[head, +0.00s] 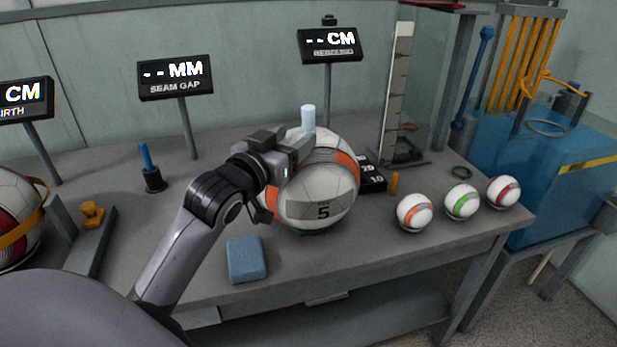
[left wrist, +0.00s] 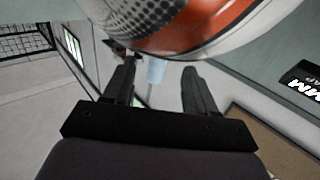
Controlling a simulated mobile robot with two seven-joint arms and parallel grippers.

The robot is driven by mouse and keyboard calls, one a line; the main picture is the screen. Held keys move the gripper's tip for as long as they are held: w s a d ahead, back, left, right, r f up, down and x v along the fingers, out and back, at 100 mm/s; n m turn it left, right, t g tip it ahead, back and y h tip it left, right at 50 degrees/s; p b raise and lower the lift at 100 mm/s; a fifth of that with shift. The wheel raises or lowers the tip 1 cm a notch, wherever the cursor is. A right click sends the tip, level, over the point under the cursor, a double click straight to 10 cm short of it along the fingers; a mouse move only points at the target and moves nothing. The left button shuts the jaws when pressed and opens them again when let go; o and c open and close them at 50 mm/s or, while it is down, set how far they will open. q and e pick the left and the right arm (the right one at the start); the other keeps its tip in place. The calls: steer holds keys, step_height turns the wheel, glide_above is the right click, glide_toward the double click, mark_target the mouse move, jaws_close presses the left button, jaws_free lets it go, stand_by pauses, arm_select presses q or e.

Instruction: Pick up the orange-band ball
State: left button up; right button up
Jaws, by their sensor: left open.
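The large white ball with an orange band (head: 322,200) and a dark "5" sits on the bench. A smaller white ball with an orange band (head: 414,212) rests near the bench's right front. My left gripper (head: 304,155) is open at the upper left of the large ball and hides part of it. In the left wrist view, the large ball's orange band (left wrist: 205,28) fills the top. The two fingers of my left gripper (left wrist: 157,72) are apart, with a pale blue cylinder (left wrist: 155,70) seen between them. Contact with the ball cannot be told. My right gripper is not in view.
A green-band ball (head: 462,202) and a red-band ball (head: 502,192) stand right of the small orange one. A blue block (head: 247,260) lies at the front edge. The pale blue cylinder (head: 308,118) shows above the large ball. A clear tube with a scale (head: 396,90) stands behind.

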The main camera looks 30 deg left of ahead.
mark_target(305, 127)
arm_select(q)
steer(key=shift+w+a+r, duration=0.1)
steer(key=shift+w+r, duration=0.05)
steer(key=shift+w, duration=1)
steer(key=shift+w+r, duration=0.1)
steer(key=shift+w, duration=1)
steer(key=shift+c, duration=0.4)
jaws_close()
steer(key=shift+f, duration=0.1)
